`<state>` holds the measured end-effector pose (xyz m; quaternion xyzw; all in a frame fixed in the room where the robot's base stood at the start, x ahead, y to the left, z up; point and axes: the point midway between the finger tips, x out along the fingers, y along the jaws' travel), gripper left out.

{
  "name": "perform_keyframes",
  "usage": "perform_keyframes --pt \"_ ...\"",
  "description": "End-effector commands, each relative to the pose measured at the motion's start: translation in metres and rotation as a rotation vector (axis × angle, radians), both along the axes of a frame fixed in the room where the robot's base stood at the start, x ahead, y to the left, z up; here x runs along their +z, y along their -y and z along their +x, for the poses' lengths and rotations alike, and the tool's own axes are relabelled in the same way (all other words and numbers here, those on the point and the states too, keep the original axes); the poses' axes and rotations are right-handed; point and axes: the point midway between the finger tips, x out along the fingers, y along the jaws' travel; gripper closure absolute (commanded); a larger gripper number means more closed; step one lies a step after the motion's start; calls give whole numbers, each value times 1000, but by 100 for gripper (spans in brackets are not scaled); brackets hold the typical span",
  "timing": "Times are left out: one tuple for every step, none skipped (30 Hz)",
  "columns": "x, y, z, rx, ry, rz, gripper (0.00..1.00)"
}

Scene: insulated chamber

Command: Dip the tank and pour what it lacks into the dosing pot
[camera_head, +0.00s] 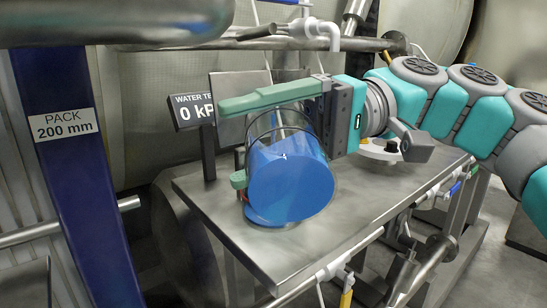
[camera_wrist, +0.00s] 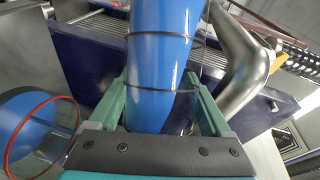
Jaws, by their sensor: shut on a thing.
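My gripper (camera_head: 232,143) reaches in from the right, its two green fingers on either side of a blue-filled cylindrical vessel (camera_head: 290,182) with thin dark bands. The vessel's upper part looks clear in the head view. It is over the steel table and looks tilted; I cannot tell whether it touches the top. In the wrist view the fingers (camera_wrist: 158,88) are shut on the vessel (camera_wrist: 158,60). A second blue-filled round vessel with a red ring (camera_wrist: 38,98) shows at the left there. I cannot tell which vessel is the dosing pot, and no dipstick is clearly visible.
The steel table (camera_head: 210,200) has bare top at left and front. A display (camera_head: 192,110) reads "WATER TE… 0 kP", partly hidden. A blue post (camera_head: 75,180) carries a "PACK 200 mm" label (camera_head: 63,125). Pipes cross behind and below, near large metal cylinders (camera_head: 420,25).

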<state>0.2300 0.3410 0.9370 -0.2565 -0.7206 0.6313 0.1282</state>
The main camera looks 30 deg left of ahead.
Motion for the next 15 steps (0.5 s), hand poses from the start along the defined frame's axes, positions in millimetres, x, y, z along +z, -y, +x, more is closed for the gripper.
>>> perform_keyframes --pt "1 0 0 0 -3 -1 99" --pt "1 0 0 0 -3 -1 99" --pt "1 0 1 0 -5 -3 99" --pt "1 0 1 0 -7 -4 99" --pt "1 0 1 -1 -8 -5 99" --pt "1 -1 1 -1 -10 -7 99" --pt "1 -1 1 -1 -11 -7 99" --pt "1 -1 1 -1 -13 -9 99" --pt "1 -1 1 0 -15 -11 99" --pt "1 -1 1 0 -15 -12 99" --pt "2 -1 1 0 -17 -13 99" --pt "2 -1 1 -1 -19 -14 99" --pt "2 -1 2 -1 -20 -16 99" --pt "2 -1 2 -1 -22 -17 99" --pt "2 -1 2 -1 -24 -17 99"
